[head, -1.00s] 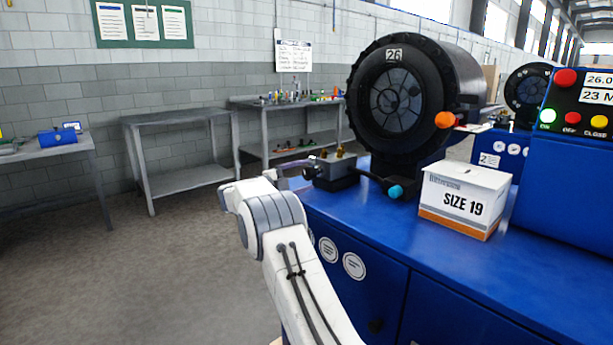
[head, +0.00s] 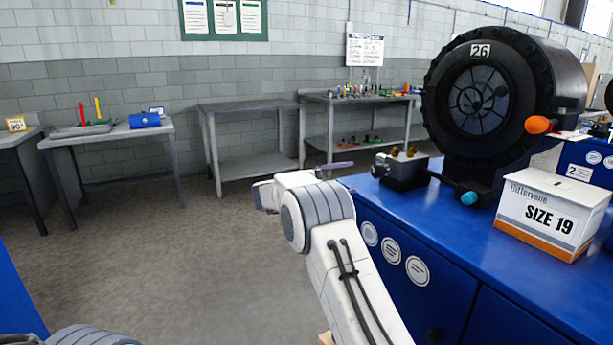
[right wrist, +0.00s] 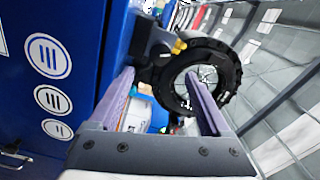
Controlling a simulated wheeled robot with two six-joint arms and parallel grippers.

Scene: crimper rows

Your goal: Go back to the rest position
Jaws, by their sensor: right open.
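My right gripper (head: 336,167) is at the end of the white arm, in front of the left end of the blue bench. Its purple finger shows in the head view, partly hidden behind the wrist. In the right wrist view the right gripper (right wrist: 160,78) has its two fingers well apart, with nothing held between them. Part of my left arm shows at the bottom left corner of the head view; its gripper is out of the picture.
The blue bench (head: 460,240) carries the black crimper (head: 445,105) marked 26 and a white SIZE 19 box (head: 530,215). A dark block (head: 403,175) sits near the right gripper. Grey tables (head: 245,105) stand along the wall. The floor at left is open.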

